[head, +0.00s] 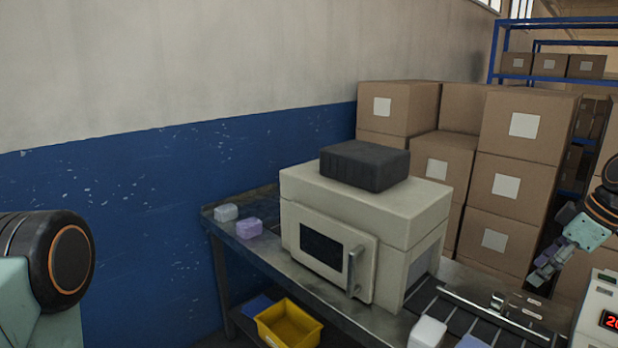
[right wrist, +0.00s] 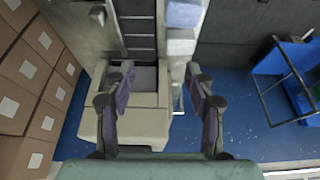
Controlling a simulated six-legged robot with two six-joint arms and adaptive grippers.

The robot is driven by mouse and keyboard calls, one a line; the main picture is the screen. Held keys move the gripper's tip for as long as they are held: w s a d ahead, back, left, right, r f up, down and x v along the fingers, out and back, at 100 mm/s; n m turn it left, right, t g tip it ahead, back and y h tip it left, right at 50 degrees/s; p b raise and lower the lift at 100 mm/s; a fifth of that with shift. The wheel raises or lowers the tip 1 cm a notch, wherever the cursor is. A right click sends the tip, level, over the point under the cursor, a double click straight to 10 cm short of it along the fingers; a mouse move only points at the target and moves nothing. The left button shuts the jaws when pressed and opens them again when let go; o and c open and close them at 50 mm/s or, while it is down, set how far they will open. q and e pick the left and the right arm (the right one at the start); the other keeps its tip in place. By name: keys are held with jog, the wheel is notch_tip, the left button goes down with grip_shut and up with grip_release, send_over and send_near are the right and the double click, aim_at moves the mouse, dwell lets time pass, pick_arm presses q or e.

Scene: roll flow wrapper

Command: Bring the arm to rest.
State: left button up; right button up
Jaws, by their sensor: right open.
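My right gripper (head: 545,268) is at the right of the head view, raised above the conveyor end of the bench and tilted down to the left. In the right wrist view its two fingers (right wrist: 160,82) are spread apart with nothing held between them. Beyond them in that view lie the cream wrapper machine (right wrist: 88,130) and the dark conveyor (right wrist: 137,25). Of my left arm, only a rounded dark and green link shows at the left edge of the head view. My left gripper is out of view.
The cream machine (head: 325,205) stands on a metal bench (head: 262,257), with a dark block (head: 365,166) on top. White and lilac blocks (head: 248,228) lie left; a white block (head: 428,333) lies in front. A yellow bin (head: 290,328) sits below. Cartons (head: 520,125) are stacked behind.

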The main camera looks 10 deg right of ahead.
jog(key=w+a+f+m+t, duration=0.1)
jog(key=w+a+m+t, duration=0.3)
jog(key=w+a+m, duration=0.25)
jog(key=s+a+f+m+h+b, duration=0.1)
jog(key=s+a+f+m+b, duration=0.25)
jog(key=a+f, duration=1)
pick_arm(q)
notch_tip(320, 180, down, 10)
jog(key=b, duration=0.6)
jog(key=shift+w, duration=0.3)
pick_arm(e)
jog(key=s+a+f+g, duration=0.2)
jog(key=s+f, duration=0.6)
jog(key=s, duration=0.4)
jog(key=s+a+f+n+g+h, duration=0.1)
jog(key=s+a+f+g, duration=0.2)
jog(key=s+f, duration=0.6)
jog(key=s+a+f+g, duration=0.2)
jog(key=s+f, duration=0.6)
jog(key=s, duration=0.7)
jog(key=shift+a+f+n+g+h, duration=0.2)
jog(key=shift+f+n+g+h, duration=0.1)
jog(key=shift+h, duration=0.1)
